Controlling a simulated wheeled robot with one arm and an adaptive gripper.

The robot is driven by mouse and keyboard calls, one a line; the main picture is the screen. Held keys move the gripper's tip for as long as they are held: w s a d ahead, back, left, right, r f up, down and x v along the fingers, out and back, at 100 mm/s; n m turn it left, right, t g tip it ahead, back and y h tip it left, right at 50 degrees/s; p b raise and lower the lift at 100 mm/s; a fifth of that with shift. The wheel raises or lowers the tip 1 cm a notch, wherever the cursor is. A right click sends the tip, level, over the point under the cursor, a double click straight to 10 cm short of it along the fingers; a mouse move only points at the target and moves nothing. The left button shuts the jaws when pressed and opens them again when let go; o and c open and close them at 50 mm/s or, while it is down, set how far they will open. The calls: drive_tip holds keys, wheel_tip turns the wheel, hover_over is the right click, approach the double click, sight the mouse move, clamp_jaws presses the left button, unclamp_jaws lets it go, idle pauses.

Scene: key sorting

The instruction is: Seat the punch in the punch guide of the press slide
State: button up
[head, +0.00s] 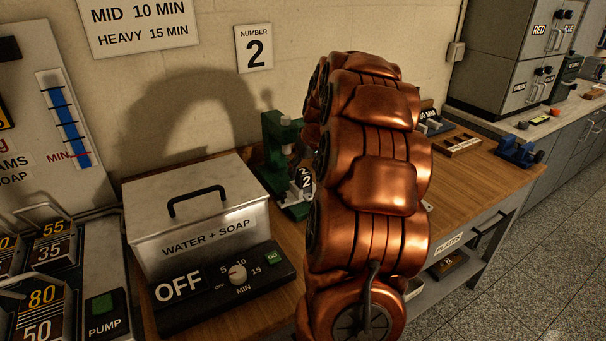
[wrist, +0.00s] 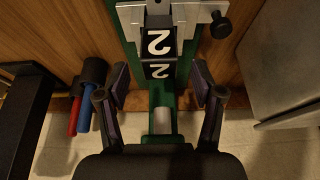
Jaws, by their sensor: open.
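The green press (head: 276,150) stands at the wall behind the metal tank, partly hidden by my copper arm. In the wrist view, its green body (wrist: 128,22) runs down the middle, with a metal slide (wrist: 188,17) across the top and a black knob at its right. The black punch (wrist: 158,45), marked with white 2s, sits at the slide between metal parts; it also shows low on the press in the head view (head: 304,178). I cannot tell how deep it sits in the guide. My gripper (wrist: 160,82) is open, its fingers apart on either side below the punch, not touching it.
The tank (head: 197,215) marked WATER + SOAP stands left of the press. Red and blue handled tools (wrist: 83,112) are left of my gripper in the wrist view. A wooden tray (head: 462,145) and a blue vise (head: 517,152) lie further right along the bench.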

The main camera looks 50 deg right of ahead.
drive_tip(key=v, duration=0.8)
drive_tip(key=shift+r, duration=0.1)
idle(0.5)
